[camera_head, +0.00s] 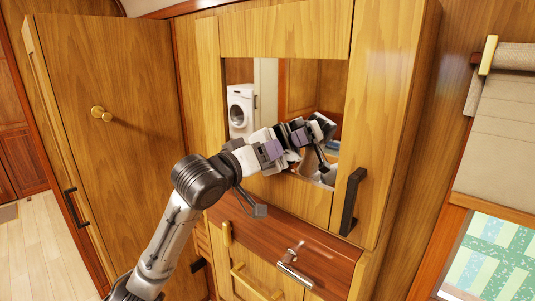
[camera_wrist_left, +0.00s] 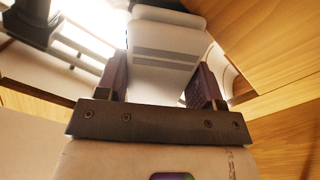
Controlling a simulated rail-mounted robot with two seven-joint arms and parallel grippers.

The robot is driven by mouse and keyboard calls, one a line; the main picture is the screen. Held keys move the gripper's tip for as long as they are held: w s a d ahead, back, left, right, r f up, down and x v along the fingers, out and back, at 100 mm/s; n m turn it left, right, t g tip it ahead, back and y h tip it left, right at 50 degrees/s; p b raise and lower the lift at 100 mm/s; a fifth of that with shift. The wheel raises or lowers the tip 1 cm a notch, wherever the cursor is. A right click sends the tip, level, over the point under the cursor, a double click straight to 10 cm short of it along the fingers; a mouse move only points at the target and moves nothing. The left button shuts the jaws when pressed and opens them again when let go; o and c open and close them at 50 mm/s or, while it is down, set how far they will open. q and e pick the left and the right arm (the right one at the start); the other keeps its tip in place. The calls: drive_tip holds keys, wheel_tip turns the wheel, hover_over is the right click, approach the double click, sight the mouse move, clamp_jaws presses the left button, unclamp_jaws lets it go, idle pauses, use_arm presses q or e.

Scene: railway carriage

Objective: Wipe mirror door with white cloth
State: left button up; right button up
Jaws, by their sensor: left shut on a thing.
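The mirror door (camera_head: 325,85) is a mirror set in a pale wood frame, in the middle of the head view. My left gripper (camera_head: 278,145) is at the lower middle of the mirror, close to the glass, and its reflection shows beside it. Whether there is contact with the glass cannot be told. In the left wrist view my left gripper (camera_wrist_left: 160,85) has its two dark fingers on either side of a white cloth (camera_wrist_left: 165,65) with grey bands and is shut on it. In the head view the cloth is hard to tell from the gripper and its reflection. My right gripper is not in view.
A wooden door (camera_head: 120,110) with a round knob stands open at the left. A dark handle (camera_head: 350,200) sticks out at the mirror's lower right. Below are a wooden ledge (camera_head: 320,247) and a metal tap-like handle (camera_head: 293,268). A window with a blind (camera_head: 505,130) is at the right.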

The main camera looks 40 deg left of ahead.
sight(295, 158)
use_arm(q)
drive_tip(key=shift+d+r+p, duration=0.1)
drive_tip(key=shift+d+p, duration=0.45)
drive_tip(key=shift+d, duration=1.4)
drive_tip(key=shift+s+d+p, duration=0.2)
drive_tip(key=shift+d+p, duration=0.65)
drive_tip(key=shift+d, duration=1.05)
drive_tip(key=shift+s+d+p, duration=0.2)
drive_tip(key=shift+d+p, duration=0.3)
drive_tip(key=shift+d, duration=1)
drive_tip(key=shift+w, duration=0.15)
drive_tip(key=shift+w+a+f+p, duration=0.15)
drive_tip(key=shift+a+p, duration=0.1)
drive_tip(key=shift+a, duration=0.55)
drive_tip(key=shift+w+a+f+p, duration=0.1)
drive_tip(key=shift+a+p, duration=0.15)
drive_tip(key=shift+a, duration=1.2)
drive_tip(key=shift+c, duration=0.4)
drive_tip(key=shift+a+r+p, duration=0.15)
drive_tip(key=shift+a+p, duration=0.35)
drive_tip(key=shift+a, duration=2.65)
